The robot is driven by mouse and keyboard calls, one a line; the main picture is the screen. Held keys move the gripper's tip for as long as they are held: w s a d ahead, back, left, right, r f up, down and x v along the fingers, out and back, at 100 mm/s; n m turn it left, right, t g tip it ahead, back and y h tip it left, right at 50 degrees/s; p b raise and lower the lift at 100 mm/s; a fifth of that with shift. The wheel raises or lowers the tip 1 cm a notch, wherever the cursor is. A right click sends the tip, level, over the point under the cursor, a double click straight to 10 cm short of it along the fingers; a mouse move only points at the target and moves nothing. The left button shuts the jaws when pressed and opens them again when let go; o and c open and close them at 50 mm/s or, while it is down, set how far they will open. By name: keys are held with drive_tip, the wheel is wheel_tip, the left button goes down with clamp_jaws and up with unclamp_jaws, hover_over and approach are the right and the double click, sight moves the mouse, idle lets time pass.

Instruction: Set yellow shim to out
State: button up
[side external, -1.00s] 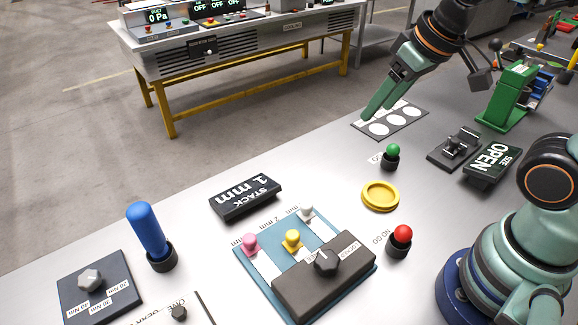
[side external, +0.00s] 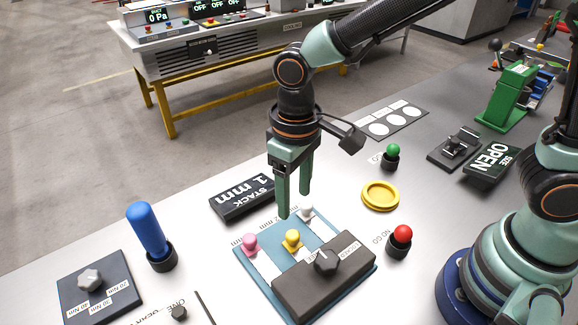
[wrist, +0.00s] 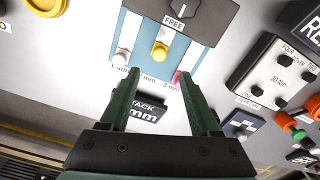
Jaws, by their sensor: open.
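The yellow shim (side external: 292,239) is a small tab with a raised knob on the blue shim board (side external: 247,262), between the pink shim (side external: 250,244) and the white shim (side external: 305,212). It also shows in the wrist view (wrist: 159,51), ahead of the fingers and between the other two knobs. My gripper (side external: 294,203) is open and empty, pointing down above the board's back edge, with its fingertips above and behind the yellow knob and apart from it. In the wrist view, the fingers (wrist: 165,85) are spread wide. A dark block with a knob (side external: 326,262) covers the board's front part.
The "1 mm STACK" display (side external: 245,198) stands just behind the board. A blue-handled tool (side external: 147,232) stands upright at the left. A red button (side external: 401,236), a green button (side external: 393,151) and a yellow ring (side external: 380,195) lie to the right.

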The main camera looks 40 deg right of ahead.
sight(294, 235)
wheel_tip(294, 235, down, 10)
drive_tip(key=shift+f, duration=0.1)
drive_tip(key=shift+c, duration=0.3)
clamp_jaws()
idle(1.4)
